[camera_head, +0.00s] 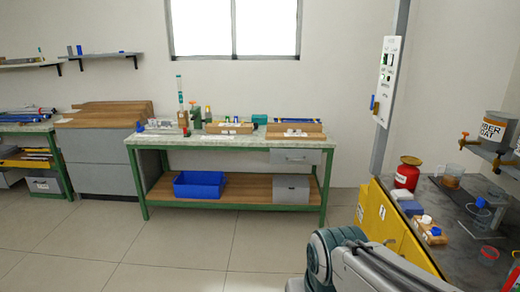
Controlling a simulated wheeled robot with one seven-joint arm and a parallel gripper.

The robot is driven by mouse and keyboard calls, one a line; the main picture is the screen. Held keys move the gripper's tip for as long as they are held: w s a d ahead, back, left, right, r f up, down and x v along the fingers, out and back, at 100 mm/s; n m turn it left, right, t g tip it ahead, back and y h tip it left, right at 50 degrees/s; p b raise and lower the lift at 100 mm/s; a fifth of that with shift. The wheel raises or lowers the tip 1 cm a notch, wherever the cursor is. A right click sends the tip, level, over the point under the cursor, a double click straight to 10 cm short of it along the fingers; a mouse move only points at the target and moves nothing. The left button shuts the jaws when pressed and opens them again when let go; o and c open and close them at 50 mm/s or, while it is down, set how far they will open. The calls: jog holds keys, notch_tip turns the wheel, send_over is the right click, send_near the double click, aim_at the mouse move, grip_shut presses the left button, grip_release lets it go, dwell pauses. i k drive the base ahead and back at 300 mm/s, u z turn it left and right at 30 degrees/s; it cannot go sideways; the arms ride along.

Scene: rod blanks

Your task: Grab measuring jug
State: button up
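A clear vessel with a brownish tint (453,177), which looks like the measuring jug, stands upright on the dark bench top (452,222) at the right. It is small in the picture, and I cannot make out any markings on it. A second clear vessel with blue on it (484,213) stands nearer on the same bench. My arm shows at the bottom right, in front of the yellow cabinet, but my gripper is out of view.
A red can (407,173) stands left of the brown-tinted vessel. A container with a tap (494,128) sits on a shelf above the bench. Blue boxes and a wooden block (430,230) lie near the bench's left edge. A green-framed workbench (232,143) stands at the back. The middle floor is clear.

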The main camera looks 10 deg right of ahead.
aim_at(453, 173)
jog(key=u, duration=0.05)
jog(key=i, duration=1.55)
jog(key=z, duration=0.55)
jog(key=i, duration=1.25)
jog(key=z, duration=1.75)
jog(key=i, duration=0.65)
jog(key=z, duration=0.5)
